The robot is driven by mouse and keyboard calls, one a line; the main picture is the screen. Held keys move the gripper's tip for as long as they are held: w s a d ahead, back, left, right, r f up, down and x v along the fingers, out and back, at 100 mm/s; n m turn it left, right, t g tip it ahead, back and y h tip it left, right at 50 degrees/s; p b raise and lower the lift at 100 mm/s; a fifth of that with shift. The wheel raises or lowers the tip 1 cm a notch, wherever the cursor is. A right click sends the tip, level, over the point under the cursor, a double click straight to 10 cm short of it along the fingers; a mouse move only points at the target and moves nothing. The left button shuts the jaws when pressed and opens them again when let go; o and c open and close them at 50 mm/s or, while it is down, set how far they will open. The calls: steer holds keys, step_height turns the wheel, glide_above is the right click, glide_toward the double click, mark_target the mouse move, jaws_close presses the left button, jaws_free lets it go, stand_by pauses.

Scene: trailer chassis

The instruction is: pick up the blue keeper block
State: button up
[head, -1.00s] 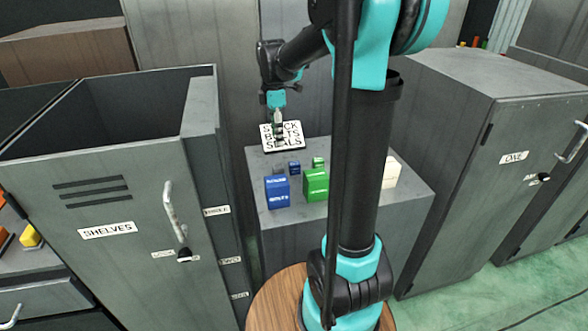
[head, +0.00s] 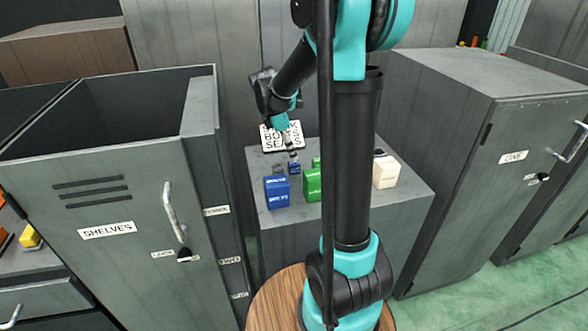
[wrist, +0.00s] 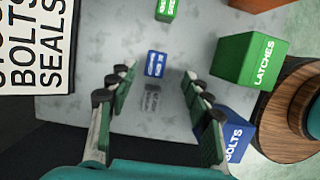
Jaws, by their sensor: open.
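A small blue block (head: 294,168) with white lettering, too small to read, stands on the grey cabinet top (head: 405,190). In the wrist view the small blue block (wrist: 155,64) lies just past the fingertips, in line with the gap. My gripper (wrist: 157,84) is open and empty, its fingers on either side of that line. In the head view my gripper (head: 289,150) is just behind and above the small blue block. A small grey block (wrist: 152,99) shows between the fingers in the wrist view.
A small green block (wrist: 166,9) lies beyond. A white box (head: 385,172) stands at the right. A sign (head: 283,136) rises behind.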

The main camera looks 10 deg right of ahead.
mark_target(294, 163)
steer(key=shift+w+a+x, duration=0.1)
steer(key=shift+a+x, duration=0.1)
steer(key=shift+x, duration=1.25)
steer(key=shift+w+a+x, duration=0.15)
steer(key=shift+x, duration=1.3)
steer(key=shift+f, duration=0.15)
jaws_close()
